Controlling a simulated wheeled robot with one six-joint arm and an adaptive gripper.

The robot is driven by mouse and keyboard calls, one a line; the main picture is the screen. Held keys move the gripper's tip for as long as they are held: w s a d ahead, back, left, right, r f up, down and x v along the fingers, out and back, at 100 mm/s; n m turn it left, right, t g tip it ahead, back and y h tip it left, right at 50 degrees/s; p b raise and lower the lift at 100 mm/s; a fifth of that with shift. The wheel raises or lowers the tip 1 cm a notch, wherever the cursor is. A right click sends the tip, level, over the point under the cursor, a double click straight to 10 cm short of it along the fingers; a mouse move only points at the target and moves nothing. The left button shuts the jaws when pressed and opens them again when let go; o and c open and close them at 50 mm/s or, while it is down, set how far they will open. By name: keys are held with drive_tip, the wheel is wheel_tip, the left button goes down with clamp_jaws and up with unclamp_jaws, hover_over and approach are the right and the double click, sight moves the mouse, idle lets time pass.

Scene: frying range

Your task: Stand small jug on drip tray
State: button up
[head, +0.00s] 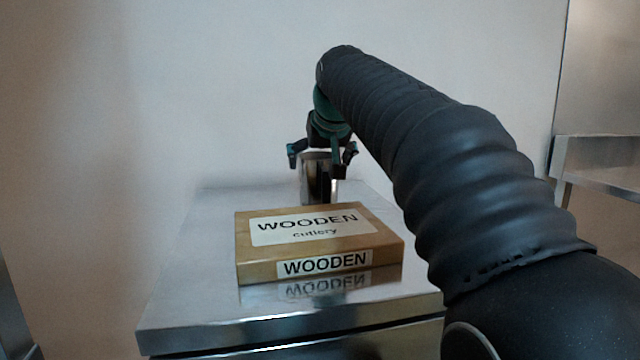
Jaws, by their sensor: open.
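A small shiny metal jug (316,180) stands upright on the steel counter, behind a cardboard box; its lower part is partly hidden by the box. My gripper (322,160) points down over the jug, with its fingers spread to either side of the jug's top. The gripper is open, and I cannot tell whether either finger touches the jug. No drip tray can be made out in this view.
A box labelled "WOODEN cutlery" (318,240) lies in front of the jug. The steel counter (190,300) is bare to the left of the box. A wall is close behind. Another steel surface (600,160) stands at the far right.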

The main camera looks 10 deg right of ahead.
sight(318, 170)
drive_tip(key=x, duration=0.3)
drive_tip(key=shift+w+f, duration=0.1)
drive_tip(key=shift+f, duration=0.05)
drive_tip(key=c, duration=1.2)
drive_tip(key=shift+c, duration=0.2)
